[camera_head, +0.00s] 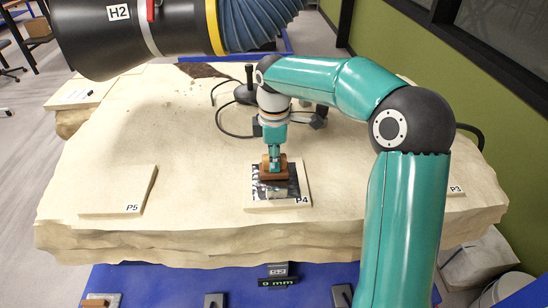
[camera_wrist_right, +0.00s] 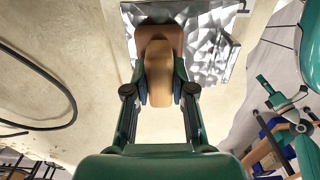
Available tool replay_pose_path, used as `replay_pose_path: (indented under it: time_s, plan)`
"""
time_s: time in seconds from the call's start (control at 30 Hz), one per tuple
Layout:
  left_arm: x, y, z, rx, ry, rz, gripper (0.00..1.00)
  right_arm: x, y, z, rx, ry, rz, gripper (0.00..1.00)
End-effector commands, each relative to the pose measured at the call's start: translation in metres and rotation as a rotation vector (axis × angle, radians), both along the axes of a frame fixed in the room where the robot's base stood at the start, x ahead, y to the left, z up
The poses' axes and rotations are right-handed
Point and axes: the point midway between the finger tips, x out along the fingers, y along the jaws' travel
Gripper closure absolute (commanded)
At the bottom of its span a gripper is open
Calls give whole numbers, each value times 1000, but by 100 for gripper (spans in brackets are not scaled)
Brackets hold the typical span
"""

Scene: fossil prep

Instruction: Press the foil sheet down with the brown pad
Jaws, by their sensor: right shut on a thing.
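My right gripper (camera_head: 274,155) points down and is shut on the brown pad (camera_head: 274,172). In the right wrist view, the fingers (camera_wrist_right: 160,80) of my right gripper hold the pad's light wooden handle (camera_wrist_right: 159,68), with its brown base (camera_wrist_right: 157,36) beyond. The crinkled silver foil sheet (camera_head: 294,184) lies on the pale plate marked P4 (camera_head: 264,205). The pad is over the foil and hides part of it; I cannot tell whether it touches. The foil also shows around the base in the wrist view (camera_wrist_right: 202,50). My left gripper is not in view.
The plates lie on a large pale rock slab (camera_head: 190,190). Plate P5 (camera_head: 118,190) is at the left, and P3 (camera_head: 455,190) is partly behind my right arm. A black cable (camera_head: 222,122) lies behind my gripper. A large duct marked H2 (camera_head: 130,30) hangs at the upper left.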

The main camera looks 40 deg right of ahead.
Motion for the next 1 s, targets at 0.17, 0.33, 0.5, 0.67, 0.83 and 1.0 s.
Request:
replay_pose_path:
  time_s: [0.17,0.33,0.5,0.67,0.83,1.0]
  plan:
    - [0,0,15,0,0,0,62,0,0,17,-1,-1,0,100]
    - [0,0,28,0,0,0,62,0,0,31,-1,-2,-1,100]
    - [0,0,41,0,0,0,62,0,0,45,-1,-3,-1,100]
    - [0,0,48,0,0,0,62,0,0,56,-1,-3,-1,100]
    - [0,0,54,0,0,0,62,0,0,67,-1,-3,-1,100]
    - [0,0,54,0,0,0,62,0,0,69,-1,-3,-1,100]
